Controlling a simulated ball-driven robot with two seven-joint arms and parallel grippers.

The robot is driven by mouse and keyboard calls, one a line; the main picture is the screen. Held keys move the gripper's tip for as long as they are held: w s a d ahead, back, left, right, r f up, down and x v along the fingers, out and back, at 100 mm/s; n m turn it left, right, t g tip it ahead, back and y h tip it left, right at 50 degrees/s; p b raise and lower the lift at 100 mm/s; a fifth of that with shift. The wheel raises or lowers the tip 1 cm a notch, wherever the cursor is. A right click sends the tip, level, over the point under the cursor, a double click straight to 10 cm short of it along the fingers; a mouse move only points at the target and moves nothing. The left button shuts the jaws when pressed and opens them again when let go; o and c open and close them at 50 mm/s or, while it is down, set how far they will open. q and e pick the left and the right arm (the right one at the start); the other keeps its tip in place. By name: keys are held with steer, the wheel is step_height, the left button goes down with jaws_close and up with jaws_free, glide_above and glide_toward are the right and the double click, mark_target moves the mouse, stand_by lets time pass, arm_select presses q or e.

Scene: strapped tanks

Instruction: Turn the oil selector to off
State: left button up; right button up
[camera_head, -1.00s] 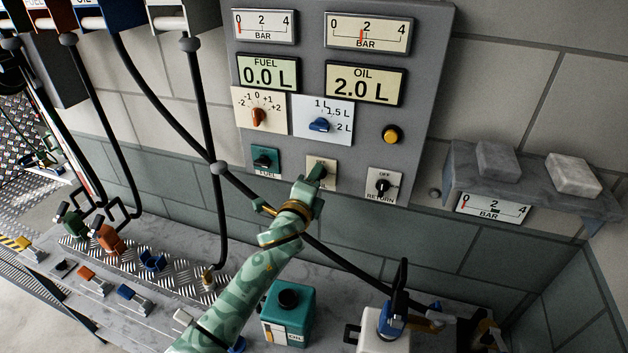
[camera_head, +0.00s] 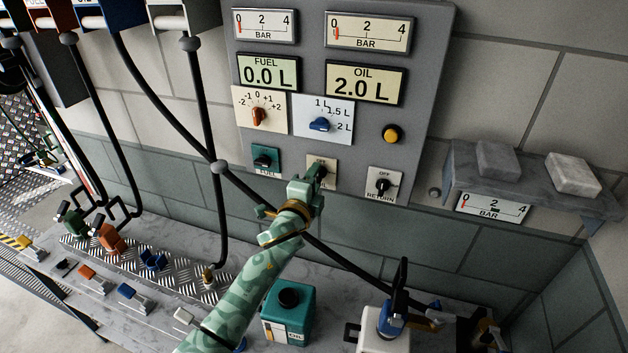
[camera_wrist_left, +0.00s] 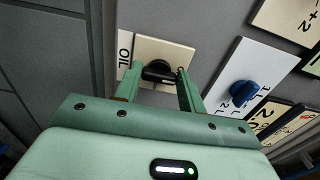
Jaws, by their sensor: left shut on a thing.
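The oil selector is a black knob (camera_wrist_left: 158,73) on a cream plate (camera_wrist_left: 168,50) marked OIL, low on the grey panel. In the left wrist view its bar lies roughly across the picture, between the OIL lettering and the plate's opposite edge. The OIL display (camera_head: 365,81) reads 2.0 L. The right-hand upper gauge (camera_head: 369,32) has its red needle at 0. My right gripper is not in view.
The FUEL selector (camera_head: 265,160) is left of my gripper and the RETURN selector (camera_head: 384,186) right. A black hose (camera_head: 340,256) runs diagonally past my left arm. A green oil can (camera_head: 289,312) and a white can (camera_head: 383,338) stand below on the bench.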

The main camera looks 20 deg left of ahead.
arm_select(q)
steer(key=o, duration=1)
steer(key=shift+s, duration=0.15)
steer(key=s, duration=1.6)
steer(key=shift+a+b, duration=0.3)
steer(key=shift+b, duration=0.1)
